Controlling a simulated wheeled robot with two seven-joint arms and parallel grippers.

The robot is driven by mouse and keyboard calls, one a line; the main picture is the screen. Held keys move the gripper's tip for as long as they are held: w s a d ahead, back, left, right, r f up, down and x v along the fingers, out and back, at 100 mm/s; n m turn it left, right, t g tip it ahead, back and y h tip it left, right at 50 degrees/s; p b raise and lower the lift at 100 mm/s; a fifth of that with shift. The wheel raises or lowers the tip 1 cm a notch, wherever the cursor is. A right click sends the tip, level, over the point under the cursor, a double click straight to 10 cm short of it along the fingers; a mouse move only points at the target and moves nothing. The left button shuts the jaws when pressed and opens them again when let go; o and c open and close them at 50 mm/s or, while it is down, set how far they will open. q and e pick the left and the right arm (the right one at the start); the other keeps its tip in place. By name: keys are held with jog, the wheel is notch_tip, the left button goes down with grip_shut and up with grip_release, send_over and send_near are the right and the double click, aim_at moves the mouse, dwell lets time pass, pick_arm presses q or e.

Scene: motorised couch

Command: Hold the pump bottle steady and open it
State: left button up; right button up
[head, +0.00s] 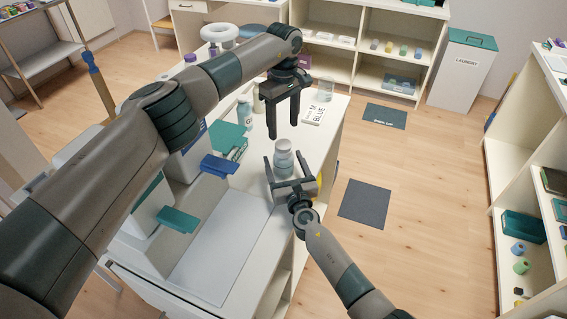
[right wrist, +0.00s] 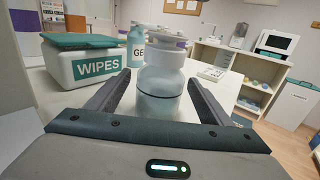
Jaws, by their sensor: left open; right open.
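The bottle (head: 284,158) with a clear pale body and a white top stands upright on the white counter (head: 250,185); I take it for the pump bottle. It also shows in the right wrist view (right wrist: 160,95). My right gripper (head: 286,157) is open, low at the counter, with one finger on each side of the bottle. In the right wrist view (right wrist: 160,78) gaps show beside its body. My left gripper (head: 283,132) is open and empty, fingers pointing down, just above the bottle in the picture; its exact height over it is unclear.
A bottle marked GEL (right wrist: 136,46) and a white WIPES tub (right wrist: 90,65) with a teal lid stand left of the bottle. A white labelled box (head: 318,108) and a clear beaker (head: 326,88) stand farther back. Dispensers with teal and blue parts (head: 179,220) line the counter's left.

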aim_at(283, 144)
grip_shut()
dwell(0.3)
pick_arm(q)
jog(key=shift+m, duration=0.3)
jog(key=m, duration=0.3)
jog(key=shift+m, duration=0.4)
jog(key=m, duration=0.4)
jog(key=shift+m, duration=0.3)
jog(key=shift+f, duration=0.1)
jog(key=shift+f, duration=3.9)
